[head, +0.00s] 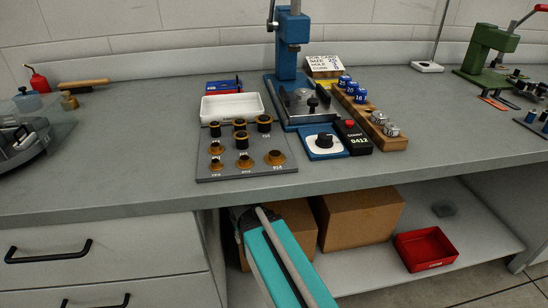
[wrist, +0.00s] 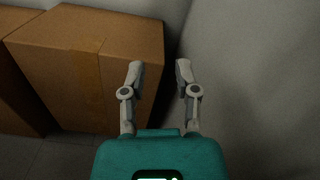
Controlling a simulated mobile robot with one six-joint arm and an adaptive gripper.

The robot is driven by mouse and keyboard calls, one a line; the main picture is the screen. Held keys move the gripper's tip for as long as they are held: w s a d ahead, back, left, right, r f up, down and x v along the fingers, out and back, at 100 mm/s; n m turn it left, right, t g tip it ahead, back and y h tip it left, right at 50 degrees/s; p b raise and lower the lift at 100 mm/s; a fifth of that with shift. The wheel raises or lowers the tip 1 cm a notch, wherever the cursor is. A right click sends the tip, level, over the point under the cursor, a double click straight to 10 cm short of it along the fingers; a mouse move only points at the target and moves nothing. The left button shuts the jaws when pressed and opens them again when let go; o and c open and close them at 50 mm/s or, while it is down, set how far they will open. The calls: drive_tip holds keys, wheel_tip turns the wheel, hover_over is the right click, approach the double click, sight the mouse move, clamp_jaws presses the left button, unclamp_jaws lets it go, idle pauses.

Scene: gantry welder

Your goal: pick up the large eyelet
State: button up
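A grey board (head: 205,170) on the bench holds several brass and black round pieces in rows. The back pieces stand taller and dark-topped; the front ones are low brass eyelet-like pieces. The one at the front right (head: 276,158) looks widest, but the labels are too small to read, so I cannot tell for sure which is the large eyelet. My gripper (wrist: 160,72) is open and empty in the wrist view, its two fingers apart. It is below the bench top, away from the board, facing a cardboard box and a grey surface.
A blue press (head: 288,50) stands behind the board, with a white tray (head: 232,107) to its left. A wooden rack (head: 375,122) and a counter box (head: 353,138) are to the right. Cardboard boxes (head: 360,215) and a red bin (head: 427,248) sit on the lower shelf.

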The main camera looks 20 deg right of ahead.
drive_tip(key=shift+r+p, duration=0.4)
drive_tip(key=shift+o, duration=1.2)
